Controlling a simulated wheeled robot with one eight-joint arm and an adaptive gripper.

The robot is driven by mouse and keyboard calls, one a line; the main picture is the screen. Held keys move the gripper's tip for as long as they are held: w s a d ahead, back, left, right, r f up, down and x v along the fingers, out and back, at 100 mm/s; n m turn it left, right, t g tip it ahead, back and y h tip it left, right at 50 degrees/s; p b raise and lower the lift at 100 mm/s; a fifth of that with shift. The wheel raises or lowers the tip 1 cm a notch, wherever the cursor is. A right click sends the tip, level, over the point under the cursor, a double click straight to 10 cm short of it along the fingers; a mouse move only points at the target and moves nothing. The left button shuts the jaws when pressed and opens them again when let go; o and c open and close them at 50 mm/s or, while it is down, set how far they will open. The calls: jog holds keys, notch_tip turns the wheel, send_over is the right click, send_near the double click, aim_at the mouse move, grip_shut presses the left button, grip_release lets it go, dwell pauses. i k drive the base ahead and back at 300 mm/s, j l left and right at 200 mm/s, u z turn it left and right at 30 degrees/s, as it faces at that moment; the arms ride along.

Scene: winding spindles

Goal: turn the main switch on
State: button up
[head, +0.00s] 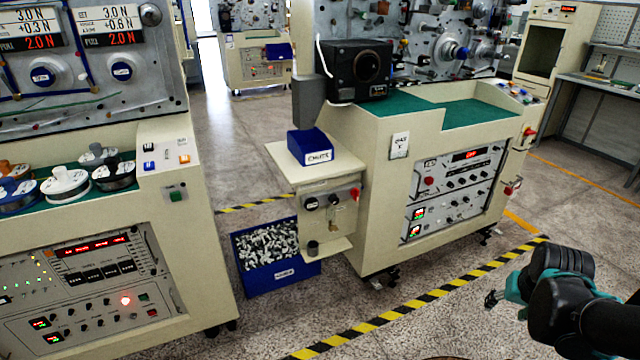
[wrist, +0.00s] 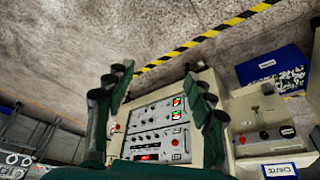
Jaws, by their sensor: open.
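No part is readably marked as the main switch, so I cannot tell which control it is. The middle machine has a front control panel (head: 455,190) with a red knob (head: 429,180) at its upper left. Red controls (head: 511,188) also sit at its right end. The side box holds dark knobs and a red knob (head: 355,193). My gripper (head: 493,299) is at the lower right, apart from the machine. In the wrist view its fingers (wrist: 160,100) are spread and empty, with the control panel (wrist: 155,128) between them.
A blue bin (head: 275,285) of small metal parts stands on the floor left of the middle machine. A smaller blue box (head: 311,147) is on the side shelf. Yellow-black floor tape (head: 420,300) runs before the machine. The floor near my gripper is clear.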

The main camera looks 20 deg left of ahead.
aim_at(528, 132)
jog(key=i+l+u, duration=0.15)
jog(key=i+u, duration=0.25)
jog(key=i, duration=0.7)
jog(key=u, duration=1.25)
jog(key=z, duration=2.05)
jog(key=i+l, duration=0.45)
jog(key=i+l+z, duration=0.1)
jog(key=i+l, duration=0.3)
jog(key=i, duration=0.25)
jog(key=i+l, duration=0.4)
jog(key=i, duration=0.15)
jog(key=i+l+z, duration=0.1)
jog(key=i+l, duration=0.3)
jog(key=i, duration=0.15)
